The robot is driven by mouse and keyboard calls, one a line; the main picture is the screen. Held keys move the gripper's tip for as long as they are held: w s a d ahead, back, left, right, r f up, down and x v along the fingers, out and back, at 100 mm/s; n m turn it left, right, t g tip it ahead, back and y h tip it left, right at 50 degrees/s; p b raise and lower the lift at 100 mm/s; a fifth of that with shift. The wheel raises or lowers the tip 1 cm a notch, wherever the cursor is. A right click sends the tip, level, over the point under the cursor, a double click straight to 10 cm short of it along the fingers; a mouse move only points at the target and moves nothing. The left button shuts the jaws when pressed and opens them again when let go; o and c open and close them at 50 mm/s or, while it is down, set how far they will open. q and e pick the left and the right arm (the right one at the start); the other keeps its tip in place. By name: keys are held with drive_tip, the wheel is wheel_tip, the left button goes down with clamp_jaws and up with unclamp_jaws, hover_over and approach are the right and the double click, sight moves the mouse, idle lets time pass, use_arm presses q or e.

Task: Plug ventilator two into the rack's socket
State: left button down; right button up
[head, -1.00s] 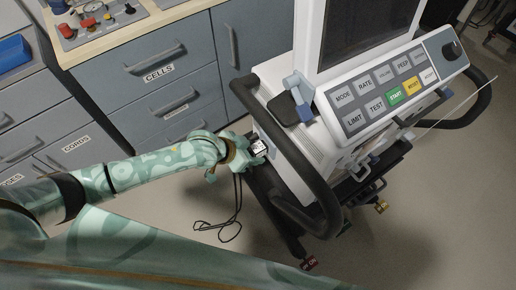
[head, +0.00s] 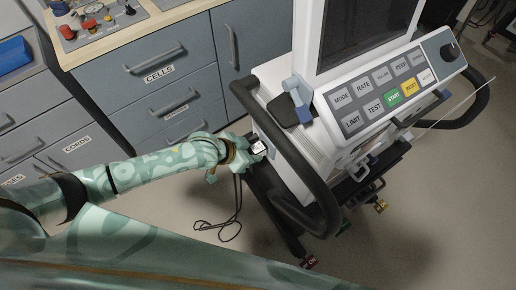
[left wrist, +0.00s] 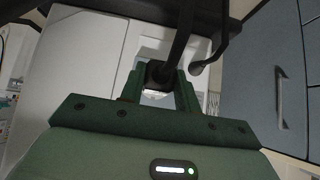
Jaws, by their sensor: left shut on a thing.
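The ventilator (head: 300,150), a white machine with a labelled button panel and dark bumper rails, stands right of centre in the head view. My left gripper (head: 250,149) is at its left side, by the black rail. It is shut on a dark plug, which shows between the fingers in the left wrist view (left wrist: 160,74). A black cord (head: 238,195) hangs from the gripper and loops on the floor. A small white label (head: 259,147) shows at the fingertips. I cannot make out a rack socket or whether the plug touches one. My right gripper is not in view.
Blue-grey drawers (head: 168,70) with labels stand at the left and back. A counter (head: 110,45) above holds a panel with red knobs. The curved black rail (head: 312,165) is close to my left gripper. The floor (head: 420,220) is clear at the lower right.

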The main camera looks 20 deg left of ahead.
use_arm(q)
drive_tip(key=shift+s+a+p, duration=1.2)
drive_tip(key=shift+s+a, duration=0.55)
drive_tip(key=shift+s, duration=0.25)
drive_tip(key=shift+d+r, duration=0.1)
